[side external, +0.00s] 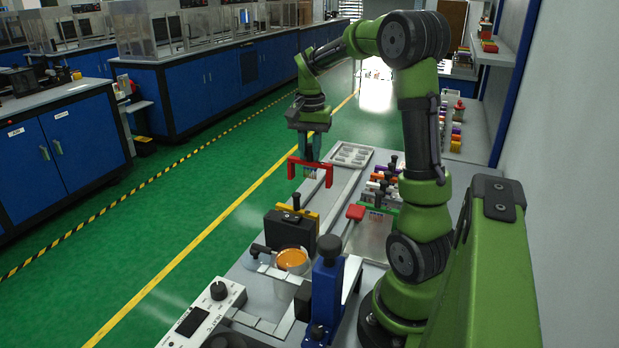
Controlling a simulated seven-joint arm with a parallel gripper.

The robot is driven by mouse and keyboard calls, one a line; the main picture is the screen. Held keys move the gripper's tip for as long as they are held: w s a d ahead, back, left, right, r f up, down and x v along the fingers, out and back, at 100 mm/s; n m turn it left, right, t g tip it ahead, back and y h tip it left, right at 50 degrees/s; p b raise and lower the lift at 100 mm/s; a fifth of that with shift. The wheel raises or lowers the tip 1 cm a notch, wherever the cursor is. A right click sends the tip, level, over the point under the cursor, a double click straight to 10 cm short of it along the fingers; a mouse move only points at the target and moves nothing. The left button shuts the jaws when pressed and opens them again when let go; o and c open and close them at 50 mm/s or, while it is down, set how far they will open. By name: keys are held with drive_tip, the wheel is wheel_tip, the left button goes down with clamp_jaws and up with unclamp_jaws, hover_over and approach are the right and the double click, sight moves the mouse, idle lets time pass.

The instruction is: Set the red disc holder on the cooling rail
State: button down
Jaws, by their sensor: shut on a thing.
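The red disc holder (327,169), a bracket with a crossbar and legs at its ends, hangs in my gripper (311,160) at the far left edge of the bench. My gripper points down and is shut on the holder's crossbar. The holder appears to be above the bench; the exact gap to what lies below cannot be told. A long pale strip (346,190) runs along the bench to the right of the holder; I cannot tell whether it is the cooling rail.
A metal tray (351,154) lies at the bench's far end. A black box (288,229), an orange disc (292,259) and a blue upright fixture (327,280) stand nearer.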

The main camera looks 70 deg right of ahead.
sight(310, 161)
wheel_tip(310, 161, down, 10)
idle(0.7)
drive_tip(key=shift+f, duration=0.45)
idle(1.0)
drive_tip(key=c, duration=0.9)
unclamp_jaws()
drive_tip(key=shift+o, duration=0.5)
drive_tip(key=o, duration=0.5)
drive_tip(key=shift+r, duration=0.1)
drive_tip(key=shift+r, duration=3.4)
